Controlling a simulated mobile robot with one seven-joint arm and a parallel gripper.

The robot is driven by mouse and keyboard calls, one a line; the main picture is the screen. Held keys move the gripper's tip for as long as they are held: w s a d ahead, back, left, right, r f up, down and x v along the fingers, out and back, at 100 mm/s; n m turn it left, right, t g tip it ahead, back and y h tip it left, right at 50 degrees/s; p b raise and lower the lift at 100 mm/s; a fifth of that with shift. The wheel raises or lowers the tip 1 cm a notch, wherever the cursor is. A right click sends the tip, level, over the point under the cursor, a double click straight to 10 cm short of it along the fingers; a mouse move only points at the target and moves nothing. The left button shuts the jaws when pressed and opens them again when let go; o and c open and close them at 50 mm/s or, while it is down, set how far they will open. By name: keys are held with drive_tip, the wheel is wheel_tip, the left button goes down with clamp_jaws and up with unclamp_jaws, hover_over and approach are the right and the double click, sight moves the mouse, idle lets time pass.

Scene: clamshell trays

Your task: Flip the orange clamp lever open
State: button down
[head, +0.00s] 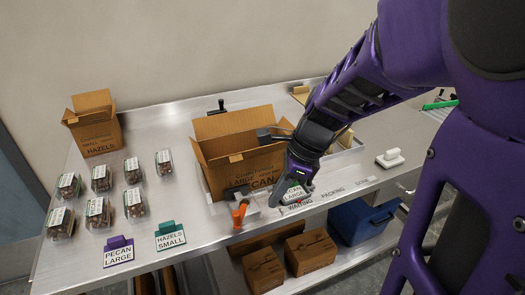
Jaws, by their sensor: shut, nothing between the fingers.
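The orange clamp lever (239,214) is near the table's front edge, in front of the open PECAN carton (222,152). A dark clamp part (237,192) sits just behind it, against the carton's front side. My gripper (276,200) is to the right of the lever, low over the table's front edge. It points down and left, is shut and holds nothing. A small gap shows between it and the orange lever. My gripper and wrist hide part of the carton's right front and the labels there.
Several clear clamshell packs (101,178) stand on the left of the table (185,215). A PECAN LARGE sign (118,252) and a HAZELS SMALL sign (170,237) are at the front. A HAZELS box (95,130) stands at the back left. Cartons (311,250) and a blue bin (364,221) are below.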

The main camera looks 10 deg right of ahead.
sight(241, 209)
drive_tip(key=w+a+f+b, duration=0.1)
drive_tip(key=a+f+b, duration=0.3)
drive_tip(key=a, duration=0.1)
drive_tip(key=shift+a+f, duration=0.2)
drive_tip(key=shift+a, duration=0.1)
